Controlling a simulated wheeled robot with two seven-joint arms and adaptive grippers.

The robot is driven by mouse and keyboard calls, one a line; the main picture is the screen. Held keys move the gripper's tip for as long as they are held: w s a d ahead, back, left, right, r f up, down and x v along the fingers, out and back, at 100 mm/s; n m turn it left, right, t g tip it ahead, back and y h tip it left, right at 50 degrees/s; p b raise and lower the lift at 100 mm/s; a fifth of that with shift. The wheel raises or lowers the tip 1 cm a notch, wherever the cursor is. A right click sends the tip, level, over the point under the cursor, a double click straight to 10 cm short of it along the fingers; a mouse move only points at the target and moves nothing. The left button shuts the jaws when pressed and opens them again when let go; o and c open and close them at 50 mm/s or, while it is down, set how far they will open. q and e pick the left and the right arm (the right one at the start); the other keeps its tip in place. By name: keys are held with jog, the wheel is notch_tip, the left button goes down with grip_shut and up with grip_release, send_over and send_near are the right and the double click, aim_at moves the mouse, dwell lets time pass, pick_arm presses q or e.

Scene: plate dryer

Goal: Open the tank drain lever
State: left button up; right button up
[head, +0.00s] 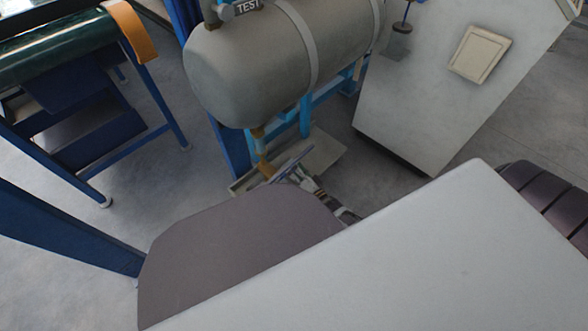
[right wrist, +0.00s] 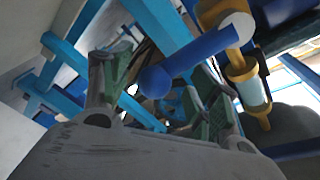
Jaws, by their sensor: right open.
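The grey tank (head: 280,55) lies horizontally in the head view, with a brass drain pipe (head: 258,140) coming down from its underside. In the right wrist view the drain lever (right wrist: 195,63) is a blue bar with a round knob at its free end, joined to a brass valve (right wrist: 225,18). My right gripper (right wrist: 160,100) is open, with the lever's knob showing between its two fingers. I cannot tell whether the fingers touch it. In the head view this gripper (head: 294,174) is small, close to the valve and partly hidden. My left gripper is out of view.
A shallow tray (head: 325,152) lies on the floor under the drain. Blue frame posts (head: 305,115) stand beneath the tank. A white cabinet (head: 440,90) stands to the right. A blue-legged bench (head: 85,130) is at left, with open floor between.

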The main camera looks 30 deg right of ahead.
jog(key=shift+w, duration=0.15)
grip_shut()
dwell(0.4)
